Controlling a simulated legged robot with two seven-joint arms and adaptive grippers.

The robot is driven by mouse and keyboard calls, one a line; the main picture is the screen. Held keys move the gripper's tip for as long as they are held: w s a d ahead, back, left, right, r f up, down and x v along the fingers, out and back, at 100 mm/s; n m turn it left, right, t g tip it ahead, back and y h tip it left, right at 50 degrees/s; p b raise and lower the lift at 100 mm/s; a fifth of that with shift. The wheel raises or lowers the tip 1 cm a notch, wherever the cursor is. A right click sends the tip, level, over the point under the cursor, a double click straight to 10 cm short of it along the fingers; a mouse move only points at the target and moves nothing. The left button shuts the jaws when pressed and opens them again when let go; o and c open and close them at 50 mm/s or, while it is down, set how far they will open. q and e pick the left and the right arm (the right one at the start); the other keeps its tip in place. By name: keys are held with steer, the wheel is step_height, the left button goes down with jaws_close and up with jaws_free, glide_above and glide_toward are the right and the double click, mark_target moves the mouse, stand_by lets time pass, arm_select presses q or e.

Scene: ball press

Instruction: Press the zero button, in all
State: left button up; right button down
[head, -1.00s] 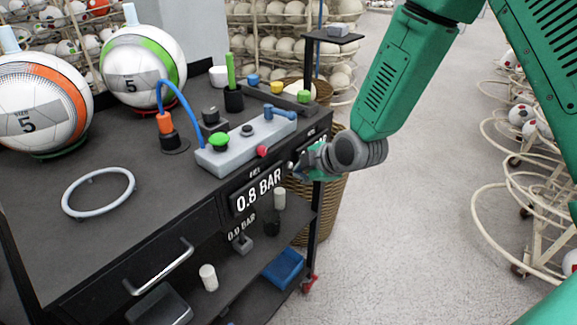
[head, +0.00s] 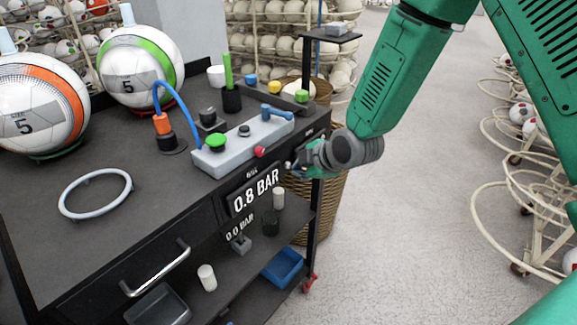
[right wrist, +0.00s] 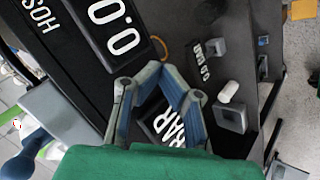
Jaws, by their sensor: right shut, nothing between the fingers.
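A grey control console (head: 240,148) lies on the cart top. It carries a green button (head: 216,139), a small black button (head: 244,130), a blue handle (head: 278,113) and a red knob (head: 260,151) on its front edge. I cannot read which one is the zero button. In the right wrist view the fingers (right wrist: 163,72) meet over a black panel marked BAR, beside a display reading 0.0 (right wrist: 118,28). My left gripper is not in view.
Two balls (head: 142,66) (head: 40,108) stand on the cart's left. A blue tray (head: 284,266) sits on the lower shelf. The floor (head: 415,230) right of the cart is clear.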

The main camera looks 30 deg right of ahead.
steer(key=shift+w+d, duration=0.15)
steer(key=shift+w+a, duration=0.25)
steer(key=shift+a, duration=0.1)
stand_by(0.7)
steer(key=shift+s, duration=0.15)
steer(key=shift+s+r+p, duration=0.15)
steer(key=shift+s+p, duration=0.15)
steer(key=shift+s, duration=0.6)
